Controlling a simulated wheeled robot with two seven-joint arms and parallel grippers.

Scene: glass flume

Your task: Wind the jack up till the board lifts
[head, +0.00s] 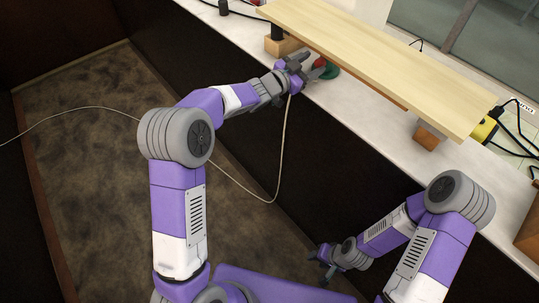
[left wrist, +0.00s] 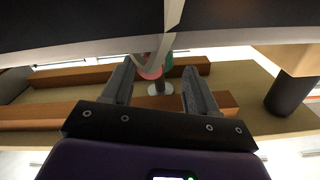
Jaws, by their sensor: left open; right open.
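The board (head: 390,65) is a long pale wooden plank raised over the white bench along the wall. The jack (head: 330,71) shows as a green part with a red part (head: 319,62) beside it, under the board's front edge; the board hides the rest. My left gripper (head: 303,62) is open just left of the red part. In the left wrist view, the red part (left wrist: 150,73) appears between the open fingers (left wrist: 158,70), with a short grey cylinder close by; I cannot tell whether they touch. My right gripper (head: 324,264) is open and empty, low in front of the bench.
A wooden block with a black post (head: 277,32) stands under the board's left end; another block (head: 429,135) is near its right end. A yellow device (head: 484,130) with black cables sits at the right. A pale cable (head: 283,150) hangs by my left arm.

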